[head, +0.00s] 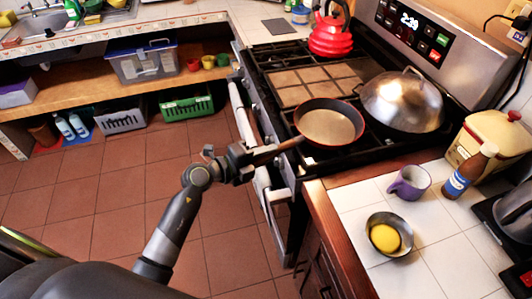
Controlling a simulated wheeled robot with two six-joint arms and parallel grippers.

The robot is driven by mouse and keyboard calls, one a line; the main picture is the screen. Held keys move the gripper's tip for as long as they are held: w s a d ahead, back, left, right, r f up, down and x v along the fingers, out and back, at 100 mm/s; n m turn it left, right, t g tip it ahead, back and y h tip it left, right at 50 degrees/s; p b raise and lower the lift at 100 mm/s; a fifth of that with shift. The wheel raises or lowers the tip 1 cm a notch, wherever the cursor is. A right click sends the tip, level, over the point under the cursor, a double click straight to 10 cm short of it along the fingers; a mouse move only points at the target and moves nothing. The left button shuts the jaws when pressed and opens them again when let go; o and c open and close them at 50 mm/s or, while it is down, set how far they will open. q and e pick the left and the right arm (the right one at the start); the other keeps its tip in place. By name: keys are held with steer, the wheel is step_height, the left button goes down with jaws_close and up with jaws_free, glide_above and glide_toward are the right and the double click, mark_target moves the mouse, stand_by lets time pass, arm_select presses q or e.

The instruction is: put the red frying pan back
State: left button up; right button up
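The red frying pan (328,128) has a red rim, a grey-brown inside and a brown handle. It is at the front of the stove top, right side, with its handle pointing left over the stove's front edge. My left gripper (248,158) is at the handle's end, in front of the stove, and appears shut on it. The fingers partly hide the handle's end. I cannot tell whether the pan rests on the grate or is slightly above it. My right gripper is not in view.
A lidded wok (402,100) stands right of the pan; a red kettle (331,32) is at the back left of the stove (262,62). A purple mug (409,183) and a bowl with something yellow (389,235) are on the right counter. The floor at left is clear.

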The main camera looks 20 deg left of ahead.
arm_select(q)
steer(key=shift+o, duration=1.2)
steer(key=shift+r, duration=0.15)
steer(key=b+v, duration=0.1)
steer(key=v, duration=1.1)
steer(key=shift+r+b, duration=0.3)
steer(key=shift+b, duration=0.05)
